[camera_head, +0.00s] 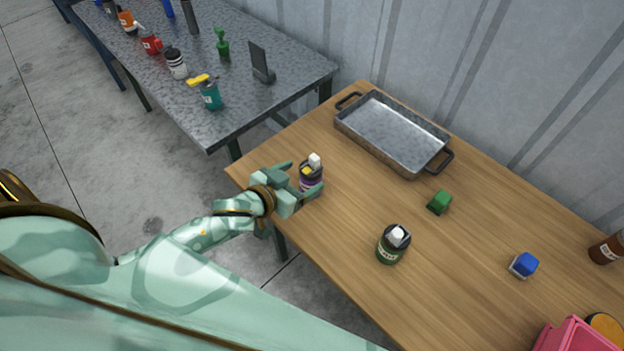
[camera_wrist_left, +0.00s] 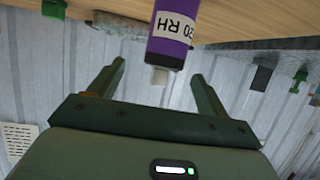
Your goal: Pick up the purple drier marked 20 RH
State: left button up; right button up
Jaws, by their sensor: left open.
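The purple drier (camera_head: 309,183) stands upright on the wooden table near its left end, with a dark top, a white cap and a yellow patch. In the left wrist view the purple drier (camera_wrist_left: 166,48) shows upside down, its white label reading "20 RH". My left gripper (camera_head: 302,178) is open at the drier, one finger on either side of it in the head view. In the left wrist view the fingers of my left gripper (camera_wrist_left: 158,70) are spread, with the white cap between them. I cannot tell whether they touch the drier. My right gripper is not in view.
A metal tray (camera_head: 373,156) lies at the table's back. A grey bench (camera_head: 270,97) holds several bottles.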

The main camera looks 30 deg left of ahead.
aim_at(304, 174)
pick_arm(q)
jog(key=x, duration=0.2)
jog(key=b+x, duration=0.1)
jog(key=x, duration=0.2)
jog(key=shift+w+a+f, duration=0.2)
jog(key=shift+w+f, duration=0.1)
jog(key=shift+f, duration=0.05)
jog(key=shift+r, duration=0.1)
jog(key=c, duration=1.1)
